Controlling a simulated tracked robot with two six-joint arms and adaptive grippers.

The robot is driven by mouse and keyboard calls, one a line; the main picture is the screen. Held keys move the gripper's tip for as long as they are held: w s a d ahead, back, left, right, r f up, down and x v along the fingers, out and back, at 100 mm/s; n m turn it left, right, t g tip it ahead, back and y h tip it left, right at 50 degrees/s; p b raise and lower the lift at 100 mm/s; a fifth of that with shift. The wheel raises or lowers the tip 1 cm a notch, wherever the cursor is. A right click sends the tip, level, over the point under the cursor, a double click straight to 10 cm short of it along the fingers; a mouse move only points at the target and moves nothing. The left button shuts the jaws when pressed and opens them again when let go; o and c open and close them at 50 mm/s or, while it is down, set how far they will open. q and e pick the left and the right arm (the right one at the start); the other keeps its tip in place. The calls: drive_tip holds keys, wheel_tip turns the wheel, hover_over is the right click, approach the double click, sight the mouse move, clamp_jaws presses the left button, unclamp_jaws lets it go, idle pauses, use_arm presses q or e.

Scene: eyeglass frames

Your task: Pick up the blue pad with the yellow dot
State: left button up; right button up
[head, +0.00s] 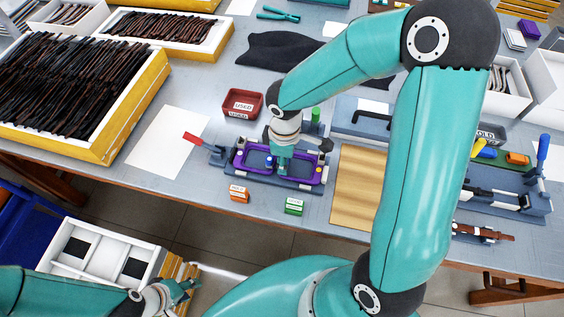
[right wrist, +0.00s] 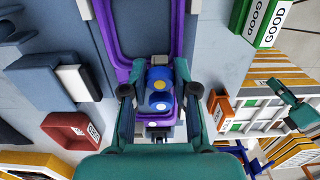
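A red USED bin (head: 242,103) stands behind the fixture. An orange box (head: 239,193) and a green GOOD box (head: 293,205) sit at the table's front edge. A red-handled clamp (head: 193,139) is left of the fixture. White paper (head: 168,140) lies on the table.

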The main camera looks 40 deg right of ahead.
drive_tip(key=shift+r, duration=0.15)
wheel_tip(320, 180, up, 20)
drive_tip(key=p, duration=0.1)
idle(0.6)
wheel_tip(320, 180, down, 20)
drive_tip(key=shift+r+b, duration=0.1)
drive_tip(key=shift+b, duration=0.3)
idle(0.4)
drive_tip(key=shift+f+b, duration=0.3)
drive_tip(key=o, duration=0.8)
